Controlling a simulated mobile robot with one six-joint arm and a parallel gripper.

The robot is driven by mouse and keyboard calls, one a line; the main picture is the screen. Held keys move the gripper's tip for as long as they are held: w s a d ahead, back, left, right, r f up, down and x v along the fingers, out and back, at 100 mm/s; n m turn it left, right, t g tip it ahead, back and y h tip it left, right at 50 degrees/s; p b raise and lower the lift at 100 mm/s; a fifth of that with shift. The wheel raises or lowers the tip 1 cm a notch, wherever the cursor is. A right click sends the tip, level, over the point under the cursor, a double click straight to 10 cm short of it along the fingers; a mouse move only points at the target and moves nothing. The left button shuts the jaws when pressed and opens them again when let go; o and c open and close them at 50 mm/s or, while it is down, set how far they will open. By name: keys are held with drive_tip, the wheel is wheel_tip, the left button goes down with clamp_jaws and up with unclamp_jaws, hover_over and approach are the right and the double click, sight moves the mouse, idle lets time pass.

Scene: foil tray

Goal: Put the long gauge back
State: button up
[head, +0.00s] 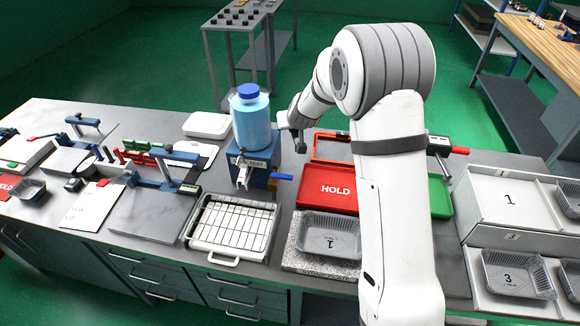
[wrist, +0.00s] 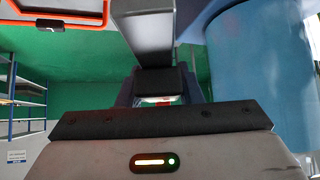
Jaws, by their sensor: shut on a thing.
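My gripper (head: 297,128) hangs above the bench in the head view, to the right of the blue bottle (head: 251,118) and behind the red HOLD tray (head: 328,198). In the head view the held thing is small and mostly hidden.
A blue tester (head: 258,178) carries the bottle. A wire-rack tray (head: 228,252), a foil tray (head: 330,241) on a speckled slab and a green tray (head: 440,197) lie near my arm. White numbered bins (head: 500,200) stand at the right. The grey plate (head: 150,223) has bare room.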

wheel_tip(320, 180, down, 16)
drive_tip(key=b, duration=1.4)
drive_tip(key=shift+a+b, duration=0.1)
drive_tip(key=shift+b, duration=0.2)
drive_tip(key=shift+f+b, duration=0.5)
drive_tip(key=shift+b, duration=0.05)
drive_tip(key=o, duration=1.1)
drive_tip(key=shift+r, duration=0.1)
drive_tip(key=shift+o, duration=0.2)
drive_tip(key=shift+r+p, duration=0.2)
drive_tip(key=shift+p, duration=0.1)
drive_tip(key=p+v, duration=0.4)
drive_tip(key=v, duration=0.8)
drive_tip(key=shift+r, duration=0.35)
